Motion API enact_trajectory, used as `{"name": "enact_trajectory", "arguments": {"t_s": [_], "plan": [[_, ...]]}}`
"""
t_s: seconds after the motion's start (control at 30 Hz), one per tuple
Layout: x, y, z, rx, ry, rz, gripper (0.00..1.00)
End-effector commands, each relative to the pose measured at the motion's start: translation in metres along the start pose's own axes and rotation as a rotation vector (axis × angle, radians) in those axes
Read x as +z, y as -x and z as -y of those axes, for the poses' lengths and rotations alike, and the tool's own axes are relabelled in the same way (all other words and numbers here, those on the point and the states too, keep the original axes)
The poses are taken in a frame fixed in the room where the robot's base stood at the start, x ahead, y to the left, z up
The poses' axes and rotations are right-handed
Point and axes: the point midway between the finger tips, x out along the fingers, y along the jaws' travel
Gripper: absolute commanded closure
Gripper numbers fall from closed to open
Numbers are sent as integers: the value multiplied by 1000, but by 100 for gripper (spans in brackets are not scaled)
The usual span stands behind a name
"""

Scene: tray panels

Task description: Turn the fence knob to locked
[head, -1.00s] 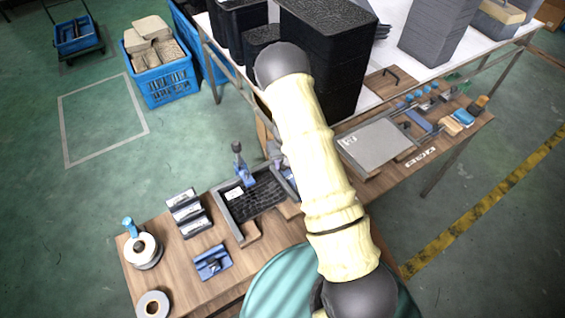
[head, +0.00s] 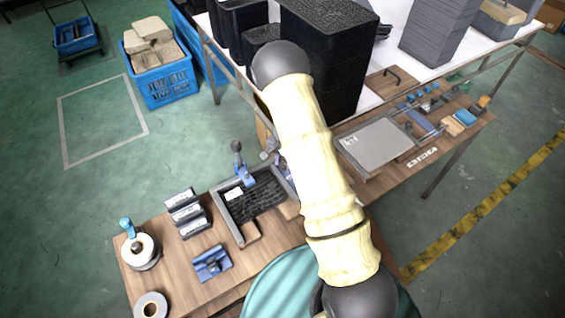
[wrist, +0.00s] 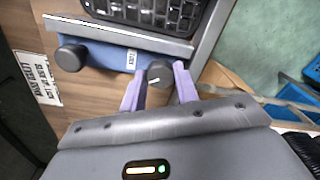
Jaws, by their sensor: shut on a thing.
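In the wrist view, a dark round knob (wrist: 159,72) with a white pointer line sits at the right end of a blue fence bar (wrist: 106,55). My gripper (wrist: 159,77) has its two purple fingers on either side of this knob and is shut on it. A small white label (wrist: 131,59) is on the bar just left of the knob. I cannot read it clearly. A second dark knob (wrist: 70,55) sits at the bar's left end.
A black ribbed tray panel (head: 262,204) lies in a grey frame on the wooden bench; it also shows in the wrist view (wrist: 150,10). A blue fixture (head: 212,263) and a white roll (head: 139,250) are at left. Tall black stacks (head: 325,60) stand behind my arm.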

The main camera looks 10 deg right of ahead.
Motion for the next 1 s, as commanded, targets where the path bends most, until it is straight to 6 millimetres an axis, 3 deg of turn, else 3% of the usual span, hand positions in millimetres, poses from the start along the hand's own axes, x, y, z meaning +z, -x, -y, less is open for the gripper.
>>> {"name": "enact_trajectory", "arguments": {"t_s": [0.6, 1.0], "plan": [[-1, 2, 0, -4, -527, -24, 92], [0, 1, 0, -2, -638, -26, 92]]}}
